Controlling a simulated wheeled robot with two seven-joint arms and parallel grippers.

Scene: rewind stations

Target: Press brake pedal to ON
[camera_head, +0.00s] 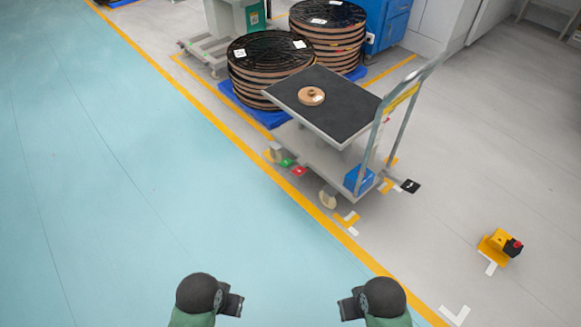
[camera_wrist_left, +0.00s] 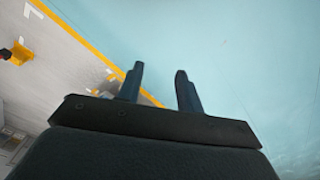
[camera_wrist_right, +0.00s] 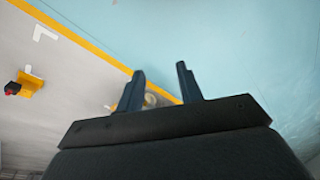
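A platform cart (camera_head: 330,118) with a black top stands ahead of me, upper right of centre in the head view. At its near lower edge are a small green pedal (camera_head: 287,162) and a small red pedal (camera_head: 299,171), side by side. Their lettering is too small to read, and I cannot tell whether the brake is on. My left gripper (camera_head: 237,304) and right gripper (camera_head: 342,308) are at the bottom of the head view, far from the pedals. In the left wrist view (camera_wrist_left: 160,88) and right wrist view (camera_wrist_right: 160,85), both have their fingers apart and empty.
A brown ring-shaped roll (camera_head: 311,96) lies on the cart top. Stacked dark reels (camera_head: 268,75) stand behind on blue pallets. A yellow block with a red-and-black end (camera_head: 497,246) is on the floor at right. A yellow line borders the open teal floor (camera_head: 110,180) at left.

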